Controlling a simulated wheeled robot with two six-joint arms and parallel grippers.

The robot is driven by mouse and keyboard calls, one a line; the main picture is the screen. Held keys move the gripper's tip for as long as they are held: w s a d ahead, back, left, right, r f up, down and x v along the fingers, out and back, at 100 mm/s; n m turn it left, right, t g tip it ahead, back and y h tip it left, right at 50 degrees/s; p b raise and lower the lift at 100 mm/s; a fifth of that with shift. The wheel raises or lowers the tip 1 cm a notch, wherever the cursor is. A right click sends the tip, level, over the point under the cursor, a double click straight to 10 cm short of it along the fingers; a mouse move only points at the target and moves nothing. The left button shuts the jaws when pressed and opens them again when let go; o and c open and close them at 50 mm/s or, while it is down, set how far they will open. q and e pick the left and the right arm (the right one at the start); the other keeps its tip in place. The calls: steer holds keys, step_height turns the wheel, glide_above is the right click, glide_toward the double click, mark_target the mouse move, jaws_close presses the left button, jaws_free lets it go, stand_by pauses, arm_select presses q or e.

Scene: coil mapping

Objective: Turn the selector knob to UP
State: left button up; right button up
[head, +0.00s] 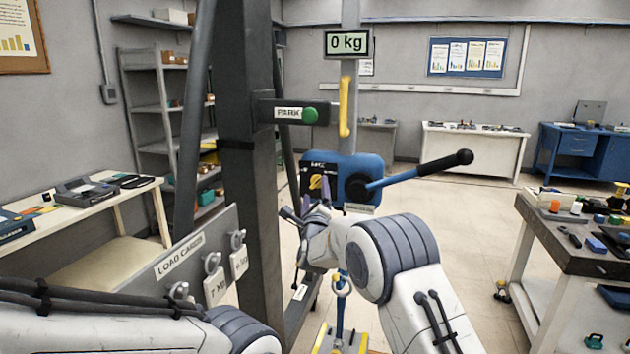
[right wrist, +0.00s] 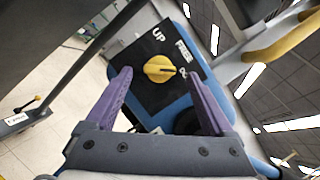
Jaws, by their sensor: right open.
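The yellow selector knob (right wrist: 160,69) sits on a black plate (right wrist: 150,95) on the blue housing (head: 368,164). In the right wrist view the plate reads UP at the top and FREE at the upper right. A third label at the right is partly hidden by a finger. The knob's dark mark points right, towards that third label. My right gripper (head: 314,185) is open, its purple fingers either side of the knob in the picture. I cannot tell whether they touch it. My left arm shows at the lower left, but its gripper is out of view.
A black-handled lever (head: 420,171) sticks out right from the housing. A yellow handle (head: 344,107) and a PARK arm with a green button (head: 310,115) are above. The display (head: 347,43) reads 0 kg. A LOAD CARDS board (head: 190,262) stands left, by the dark post.

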mark_target(315, 185)
steer(key=shift+p+x, duration=0.55)
steer(key=shift+x, duration=1.1)
